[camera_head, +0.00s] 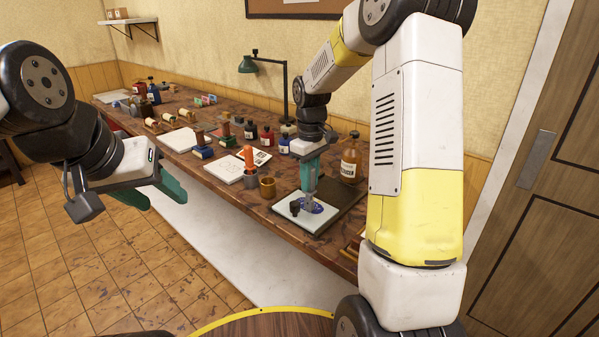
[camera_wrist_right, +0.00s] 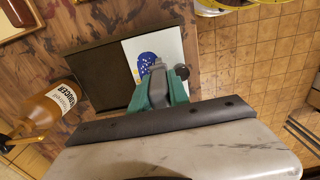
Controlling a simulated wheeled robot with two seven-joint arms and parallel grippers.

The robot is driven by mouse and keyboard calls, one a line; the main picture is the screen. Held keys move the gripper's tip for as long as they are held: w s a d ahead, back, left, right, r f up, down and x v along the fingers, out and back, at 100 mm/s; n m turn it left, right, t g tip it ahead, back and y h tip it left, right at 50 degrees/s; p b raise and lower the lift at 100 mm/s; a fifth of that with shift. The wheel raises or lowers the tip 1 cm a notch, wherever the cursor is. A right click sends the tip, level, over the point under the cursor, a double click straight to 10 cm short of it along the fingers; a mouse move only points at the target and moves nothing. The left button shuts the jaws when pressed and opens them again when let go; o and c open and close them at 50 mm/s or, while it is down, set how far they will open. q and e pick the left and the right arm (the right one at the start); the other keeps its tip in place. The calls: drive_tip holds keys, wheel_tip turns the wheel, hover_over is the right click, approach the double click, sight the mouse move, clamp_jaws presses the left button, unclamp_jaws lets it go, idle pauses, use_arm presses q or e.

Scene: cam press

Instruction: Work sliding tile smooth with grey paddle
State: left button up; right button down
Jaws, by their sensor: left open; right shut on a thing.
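The pale tile (camera_head: 292,216) lies at the front of the dark tray (camera_head: 343,193) near the table's front edge, with blue patches on its face. A small dark knob (camera_head: 295,209) stands on it. My right gripper (camera_head: 309,180) is shut on the grey paddle (camera_head: 309,201), directly above the tile. In the right wrist view the paddle (camera_wrist_right: 158,88) overlaps the tile (camera_wrist_right: 170,50), beside a blue patch with pale specks. Whether the paddle touches the tile is hard to tell. My left gripper (camera_head: 160,197) is open and empty, off the table's front edge.
An amber bottle (camera_head: 351,160) stands behind the tray; it also shows in the right wrist view (camera_wrist_right: 47,110). Bottles, stamps and a green lamp (camera_head: 248,64) crowd the table farther back.

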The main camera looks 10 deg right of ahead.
drive_tip(key=shift+f, duration=0.4)
drive_tip(key=shift+d, duration=0.1)
drive_tip(key=shift+w+d, duration=1.6)
drive_tip(key=shift+d, duration=0.4)
drive_tip(key=shift+s+a, duration=0.85)
drive_tip(key=shift+a, duration=0.2)
drive_tip(key=shift+s+a, duration=0.8)
drive_tip(key=shift+a, duration=0.25)
drive_tip(key=shift+w+d, duration=1.65)
drive_tip(key=shift+d, duration=0.45)
drive_tip(key=shift+s+a, duration=0.85)
drive_tip(key=shift+a, duration=0.2)
drive_tip(key=shift+s+a, duration=0.8)
drive_tip(key=shift+a, duration=0.25)
drive_tip(key=shift+r, duration=0.1)
drive_tip(key=shift+r, duration=3.45)
